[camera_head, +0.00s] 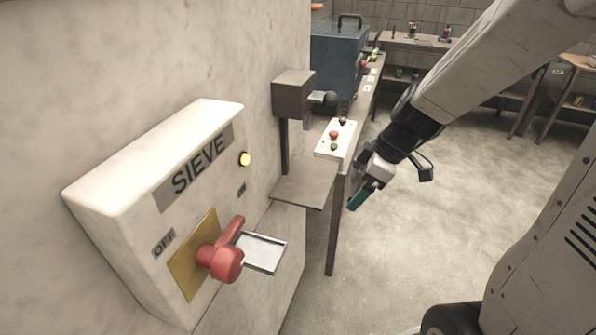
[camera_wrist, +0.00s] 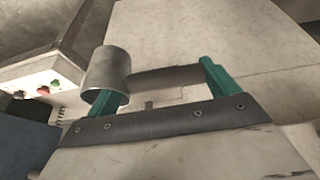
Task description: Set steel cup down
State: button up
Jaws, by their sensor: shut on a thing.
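In the wrist view, the steel cup (camera_wrist: 107,72) is a plain grey cylinder at the left finger, with a grey bar-like handle reaching right toward the other finger. My gripper (camera_wrist: 160,85) has teal fingers set wide apart and is shut on the steel cup. The cup hides part of the left finger. In the head view, my gripper (camera_head: 360,193) hangs over open floor, just right of the grey shelf plate (camera_head: 305,186). I cannot make out the cup in the head view.
A white box (camera_head: 165,195) marked SIEVE has a red lever (camera_head: 226,256) and a lit yellow lamp. A small metal tray (camera_head: 264,252) juts out beside it. Behind are a button panel (camera_head: 337,139), a grey box on a post (camera_head: 293,92) and a blue machine (camera_head: 337,58).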

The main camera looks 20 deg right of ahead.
aim_at(356, 183)
jog(key=w+a, duration=0.2)
jog(key=a, duration=0.1)
jog(key=w+a, duration=0.2)
jog(key=a, duration=0.1)
jog(key=w+a, duration=0.3)
jog(key=shift+w+a, duration=0.1)
jog(key=shift+w+a+f, duration=0.25)
jog(key=shift+w+a, duration=0.25)
jog(key=shift+a, duration=0.15)
jog(key=shift+w+a+f, duration=0.25)
jog(key=shift+w+a, duration=0.2)
jog(key=shift+a, duration=0.15)
jog(key=shift+d+f, duration=0.1)
jog(key=shift+f, duration=0.1)
jog(key=shift+f, duration=0.1)
